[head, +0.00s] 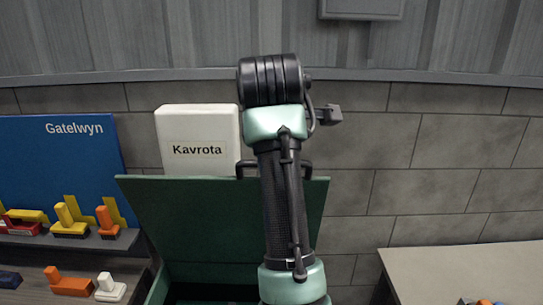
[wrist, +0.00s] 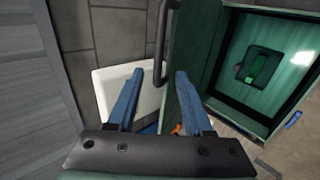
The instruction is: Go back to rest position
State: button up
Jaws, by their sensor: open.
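My gripper (wrist: 158,92) shows in the wrist view with its two blue fingers spread apart and nothing between them. Behind the fingers are a white panel and the edge of a green lid. In the head view my arm rises up the middle, and the fingers are hidden from sight there.
A green box with its lid (head: 220,225) raised stands behind my arm; its lit inside shows in the wrist view (wrist: 262,65) with a dark item in it. A white Kavrota box (head: 198,150) and a blue Gatelwyn rack (head: 60,160) stand left. A grey table (head: 470,272) is at right.

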jog(key=shift+s+r, duration=0.2)
jog(key=s+a+r+m+t+y+b, duration=0.1)
jog(key=s+r+m+t, duration=0.3)
jog(key=r+m+t, duration=0.15)
jog(key=s+a+r+m+t+b, duration=0.1)
jog(key=s+r+m+t, duration=0.35)
jog(key=r, duration=0.25)
jog(key=s+d+r+m+t, duration=0.1)
jog(key=s+r+m+t, duration=0.2)
jog(key=s, duration=0.3)
jog(key=s+d+r+m+t+h, duration=0.1)
jog(key=s+r+m+t, duration=0.15)
jog(key=s, duration=0.25)
jog(key=s+d+r+m+t, duration=0.1)
jog(key=s+r+m+t, duration=0.15)
jog(key=s, duration=0.35)
notch_tip(320, 180, down, 26)
jog(key=a+b, duration=0.2)
jog(key=b, duration=2.5)
jog(key=shift+a+f, duration=0.2)
jog(key=shift+a, duration=0.05)
